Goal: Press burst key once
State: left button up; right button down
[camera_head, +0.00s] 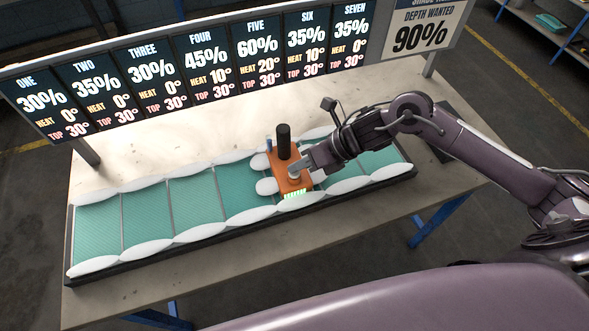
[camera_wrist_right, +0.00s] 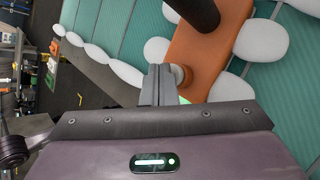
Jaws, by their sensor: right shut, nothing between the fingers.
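An orange device (camera_head: 283,183) with a black upright post (camera_head: 283,141), white rounded pads at its sides and a green-lit strip (camera_head: 295,195) sits across the teal strip. A small round key (camera_head: 293,174) shows on its top; it also shows in the right wrist view as a grey-brown knob (camera_wrist_right: 183,75). I cannot read a label on it. My right gripper (camera_head: 301,164) is shut and empty, its fingertips (camera_wrist_right: 158,84) right beside the key; whether they touch it is unclear. My left gripper is out of view.
The teal padded strip (camera_head: 146,213) with white edge rolls lies along the table (camera_head: 350,98). Behind it stands a row of display panels (camera_head: 205,70), ONE to SEVEN, and a sign (camera_head: 421,35) reading depth wanted 90%. Bare tabletop lies behind the strip.

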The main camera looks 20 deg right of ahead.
jog(key=shift+f, duration=0.2)
jog(key=shift+r, duration=0.1)
jog(key=shift+r+p, duration=0.4)
jog(key=shift+r, duration=0.55)
jog(key=shift+r+p, duration=1.4)
jog(key=shift+r, duration=1.1)
